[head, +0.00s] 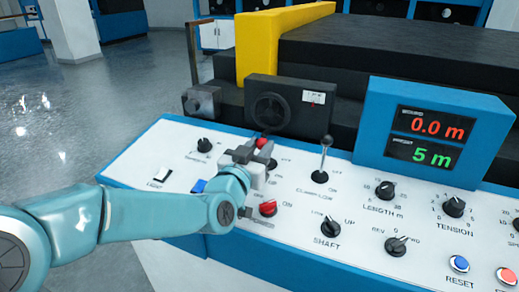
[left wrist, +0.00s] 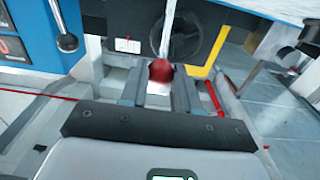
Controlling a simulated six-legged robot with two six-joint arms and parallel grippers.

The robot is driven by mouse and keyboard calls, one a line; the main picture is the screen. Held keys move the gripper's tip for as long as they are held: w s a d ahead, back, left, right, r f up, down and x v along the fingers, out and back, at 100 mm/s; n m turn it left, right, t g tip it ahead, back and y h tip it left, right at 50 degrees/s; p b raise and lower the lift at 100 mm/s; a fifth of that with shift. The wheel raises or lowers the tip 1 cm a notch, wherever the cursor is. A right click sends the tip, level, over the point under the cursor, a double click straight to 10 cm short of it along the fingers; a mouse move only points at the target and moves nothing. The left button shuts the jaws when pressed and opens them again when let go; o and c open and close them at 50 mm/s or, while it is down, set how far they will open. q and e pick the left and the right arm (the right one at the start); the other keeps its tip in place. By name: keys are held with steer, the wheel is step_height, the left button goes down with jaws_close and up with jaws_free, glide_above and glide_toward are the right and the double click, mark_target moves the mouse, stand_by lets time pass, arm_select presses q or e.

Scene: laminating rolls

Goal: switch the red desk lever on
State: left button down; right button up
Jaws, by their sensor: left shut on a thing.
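The red desk lever shows its red ball knob (head: 263,143) on the white sloping desk, left of the middle in the head view. In the left wrist view the red knob (left wrist: 161,70) sits between my two fingers, at the end of a pale stalk. My left gripper (head: 261,158) is shut on the lever at its knob. The gripper hides most of the stalk and the lever's base in the head view. An OFF mark is partly visible beside the gripper. My right gripper is not in view.
A metal lever (head: 325,152) stands to the right, a black knob (head: 204,145) to the left. A blue display box (head: 436,130) reads 0.0 m and 5 m. A yellow frame (head: 270,42) rises behind.

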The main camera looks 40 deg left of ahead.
arm_select(q)
steer(key=shift+d+f, duration=0.1)
steer(key=shift+f, duration=0.35)
steer(key=c, duration=1.2)
jaws_free()
steer(key=o, duration=0.4)
steer(key=shift+c, duration=0.2)
steer(key=shift+w, duration=0.1)
steer(key=shift+s+r, duration=0.2)
steer(key=shift+s, duration=0.05)
steer(key=b+v, duration=0.5)
steer(key=v, duration=1.1)
steer(key=shift+b, duration=0.35)
steer(key=shift+s, duration=0.1)
